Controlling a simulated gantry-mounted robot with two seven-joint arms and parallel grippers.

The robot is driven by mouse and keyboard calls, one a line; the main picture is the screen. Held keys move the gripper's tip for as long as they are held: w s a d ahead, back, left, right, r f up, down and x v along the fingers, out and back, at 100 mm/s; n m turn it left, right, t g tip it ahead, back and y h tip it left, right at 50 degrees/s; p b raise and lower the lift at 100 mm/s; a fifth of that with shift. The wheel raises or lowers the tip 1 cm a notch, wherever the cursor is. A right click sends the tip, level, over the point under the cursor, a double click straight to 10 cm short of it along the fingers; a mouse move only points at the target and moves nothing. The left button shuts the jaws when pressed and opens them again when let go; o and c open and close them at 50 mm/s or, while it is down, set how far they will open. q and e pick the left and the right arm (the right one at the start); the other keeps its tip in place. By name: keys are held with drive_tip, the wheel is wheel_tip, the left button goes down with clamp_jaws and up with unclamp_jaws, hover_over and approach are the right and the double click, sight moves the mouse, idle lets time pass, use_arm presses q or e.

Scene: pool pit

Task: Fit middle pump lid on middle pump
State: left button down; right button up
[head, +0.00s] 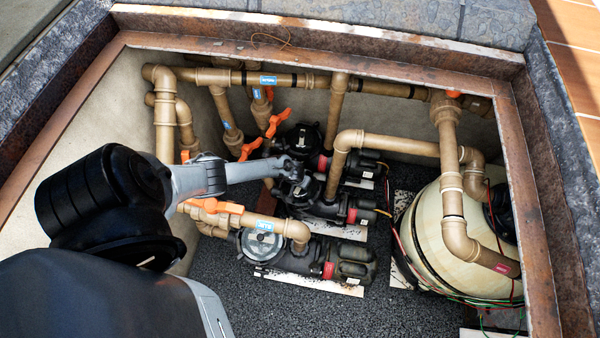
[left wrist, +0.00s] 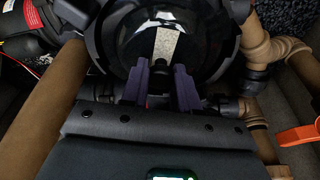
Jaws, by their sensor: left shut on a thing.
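The middle pump (head: 318,207) is a black pump with a red-marked motor, in the middle of the row in the pit. My left gripper (head: 294,177) is over the round strainer end of this pump. In the left wrist view its two dark purple fingers (left wrist: 162,82) are shut on the middle pump lid (left wrist: 205,45), a dark round lid with a glossy clear centre. The lid is over the pump's mouth, with black housing around it. I cannot tell whether it is fully seated. In the head view my gripper hides most of it. My right gripper is not in view.
The front pump (head: 300,258) has a clear round lid, and the back pump (head: 302,138) has a dark top. Tan pipes (head: 375,142) and orange valve handles (head: 277,122) crowd the space around. A large cream filter tank (head: 440,245) stands right. Gravel floor is free in front.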

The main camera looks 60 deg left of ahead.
use_arm(q)
drive_tip(key=c, duration=0.8)
unclamp_jaws()
drive_tip(key=shift+r, duration=0.1)
drive_tip(key=shift+r+p, duration=0.35)
drive_tip(key=shift+p, duration=0.15)
drive_tip(key=shift+r+p, duration=0.3)
drive_tip(key=shift+r, duration=0.1)
drive_tip(key=shift+r+p, duration=0.3)
drive_tip(key=shift+p, duration=0.15)
drive_tip(key=shift+r+p, duration=0.3)
drive_tip(key=shift+p, duration=0.05)
